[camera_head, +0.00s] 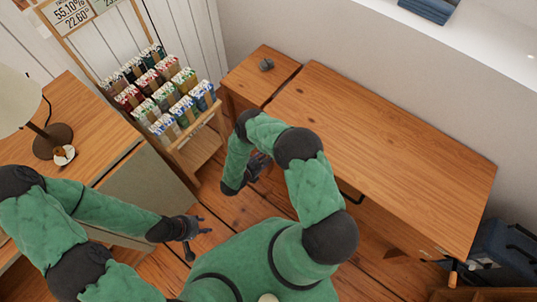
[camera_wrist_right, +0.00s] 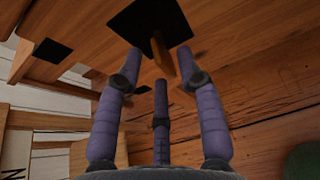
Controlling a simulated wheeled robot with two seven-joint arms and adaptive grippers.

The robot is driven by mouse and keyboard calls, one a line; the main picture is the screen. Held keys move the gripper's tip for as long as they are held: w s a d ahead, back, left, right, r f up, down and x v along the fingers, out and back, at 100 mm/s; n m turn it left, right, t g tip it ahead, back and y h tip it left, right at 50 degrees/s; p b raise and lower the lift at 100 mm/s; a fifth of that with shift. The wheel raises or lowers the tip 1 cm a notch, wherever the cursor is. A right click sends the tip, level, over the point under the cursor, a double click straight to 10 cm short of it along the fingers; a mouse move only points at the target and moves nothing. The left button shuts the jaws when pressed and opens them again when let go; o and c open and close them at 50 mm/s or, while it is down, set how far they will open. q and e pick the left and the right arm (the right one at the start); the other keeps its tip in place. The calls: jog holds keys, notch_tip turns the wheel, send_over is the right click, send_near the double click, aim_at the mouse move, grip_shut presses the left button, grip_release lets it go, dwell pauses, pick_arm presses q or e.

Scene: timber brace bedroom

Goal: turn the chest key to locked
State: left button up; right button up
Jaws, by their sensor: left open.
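In the right wrist view, a wooden key (camera_wrist_right: 161,58) sticks out from a black square plate (camera_wrist_right: 150,22) on a wooden front. The three purple fingers of my right gripper (camera_wrist_right: 160,62) are spread around the key, with gaps showing beside it; contact cannot be told. In the head view my right gripper (camera_head: 262,163) is low in front of the small wooden chest (camera_head: 248,77), partly hidden by its arm; the key is hidden there. My left gripper (camera_head: 193,236) is open and empty over the floor at lower left.
A long wooden desk (camera_head: 390,145) stands right of the chest. A rack (camera_head: 197,152) of small colourful packets stands to the left. A wooden table (camera_head: 82,118) with a lamp (camera_head: 52,140) is at far left. A small grey object (camera_head: 266,64) lies on the chest top.

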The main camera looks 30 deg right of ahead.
jog(key=shift+b+x, duration=0.3)
jog(key=shift+x, duration=1.15)
grip_shut()
jog(key=shift+f+n+g+h, duration=0.15)
jog(key=shift+n+g+h, duration=0.75)
jog(key=shift+n, duration=1.25)
jog(key=shift+f+n+g+h, duration=0.15)
jog(key=shift+n+g+h, duration=0.75)
jog(key=shift+n, duration=1.3)
jog(key=shift+f+n+g+h, duration=0.1)
jog(key=shift+n+g+h, duration=0.75)
jog(key=shift+n, duration=1.3)
